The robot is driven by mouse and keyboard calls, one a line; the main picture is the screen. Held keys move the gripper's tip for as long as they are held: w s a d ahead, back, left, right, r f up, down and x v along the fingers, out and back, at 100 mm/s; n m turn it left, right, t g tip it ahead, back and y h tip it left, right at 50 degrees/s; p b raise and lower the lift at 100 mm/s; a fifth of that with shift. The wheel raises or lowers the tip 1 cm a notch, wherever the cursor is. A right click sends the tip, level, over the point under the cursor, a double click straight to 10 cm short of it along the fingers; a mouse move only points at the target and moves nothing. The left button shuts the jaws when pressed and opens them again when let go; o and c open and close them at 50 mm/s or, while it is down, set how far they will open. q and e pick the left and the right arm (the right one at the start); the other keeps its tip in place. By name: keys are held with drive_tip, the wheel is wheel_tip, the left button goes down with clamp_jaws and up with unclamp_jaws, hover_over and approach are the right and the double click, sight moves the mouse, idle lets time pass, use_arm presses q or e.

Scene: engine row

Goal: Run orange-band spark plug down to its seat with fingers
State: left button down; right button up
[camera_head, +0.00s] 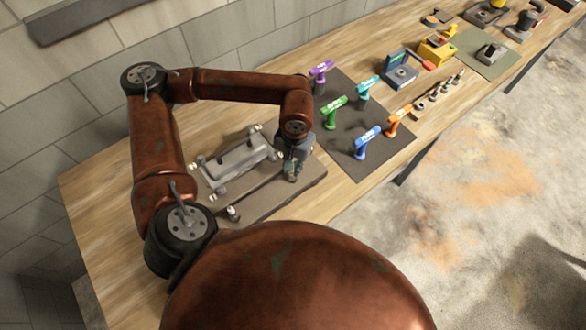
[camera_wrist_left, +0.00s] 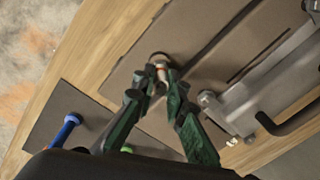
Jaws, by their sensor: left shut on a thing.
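My left gripper (camera_head: 291,174) points down at the right part of the grey-brown plate (camera_head: 265,203), beside the light metal engine part (camera_head: 238,163). In the left wrist view its two green-black fingertips (camera_wrist_left: 160,80) are closed together on a small spark plug (camera_wrist_left: 161,70) with a reddish-orange band. The plug's far end meets a pale round fitting on the plate; how deep it sits cannot be told. In the head view the fingers mostly hide this plug. My right gripper is not in view.
Another small upright part (camera_head: 232,213) stands at the plate's front. A dark mat (camera_head: 345,130) to the right holds several coloured T-handled tools, including a blue one (camera_head: 367,142). A blue-grey fixture (camera_head: 400,70) and yellow box (camera_head: 436,50) stand farther off. Bare wood (camera_head: 100,195) lies left.

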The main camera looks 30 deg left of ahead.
use_arm(q)
drive_tip(key=shift+f+m+b, duration=0.2)
drive_tip(key=shift+m+b, duration=0.5)
drive_tip(key=shift+m, duration=0.5)
drive_tip(key=shift+r+m, duration=0.15)
drive_tip(key=shift+m, duration=0.65)
drive_tip(key=c, duration=1.9)
unclamp_jaws()
drive_tip(key=shift+r, duration=0.1)
